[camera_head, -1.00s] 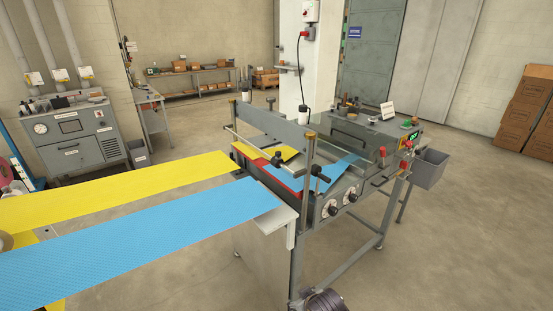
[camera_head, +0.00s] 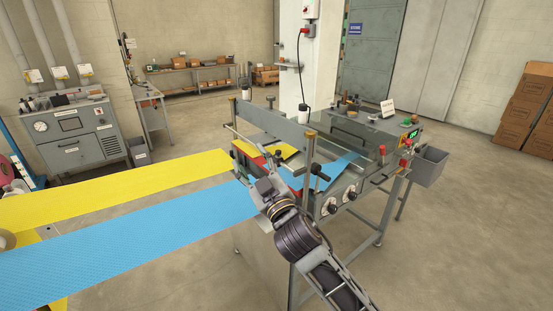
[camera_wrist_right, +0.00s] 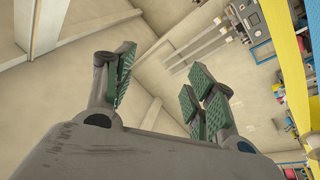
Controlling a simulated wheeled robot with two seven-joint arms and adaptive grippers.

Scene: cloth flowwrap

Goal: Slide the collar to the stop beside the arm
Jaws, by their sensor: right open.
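The wrapping machine (camera_head: 372,130) carries a metal rod (camera_head: 245,140) across its infeed. A dark, knobbed piece (camera_head: 317,171) sits at the rod's near end. It may be the collar or the stop; I cannot tell which. My right gripper (camera_head: 263,187) is at the near left side of the machine, beside the edge of the blue web, and hides part of the infeed. My left gripper is not in view.
A blue web (camera_head: 130,240) and a yellow web (camera_head: 110,190) run in from the left. Upright posts (camera_head: 309,150) and a crossbar (camera_head: 270,123) frame the infeed. Floor at the lower right is clear.

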